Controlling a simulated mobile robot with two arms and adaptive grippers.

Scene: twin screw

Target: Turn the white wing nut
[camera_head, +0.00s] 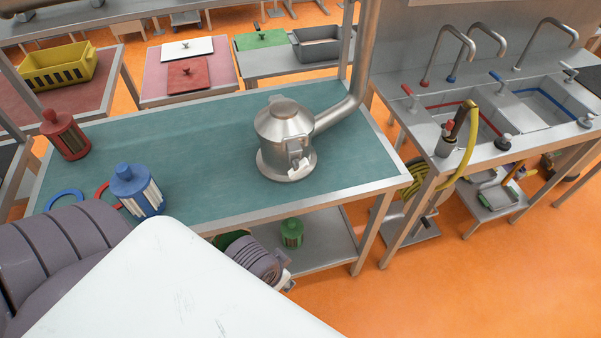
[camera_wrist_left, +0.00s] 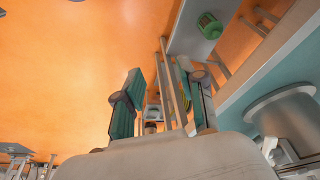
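The white wing nut (camera_head: 300,164) is on the front of a metal canister (camera_head: 284,128), low on its side facing me. In the left wrist view, the canister (camera_wrist_left: 283,110) is at the right edge, with a white piece that looks like the wing nut (camera_wrist_left: 268,147) at its clamp. My left gripper (camera_wrist_left: 163,105) is open, its two teal-padded fingers apart with nothing between them. It is off to the left of the canister in that view, not touching it. My right gripper is not seen.
The canister stands on a green-topped table (camera_head: 225,125), joined to a thick pipe (camera_head: 365,55). A blue filter (camera_head: 137,190) and a red filter (camera_head: 64,135) stand at left. A green filter (camera_head: 292,233) is on the lower shelf (camera_head: 330,250). Sinks (camera_head: 480,110) are at right.

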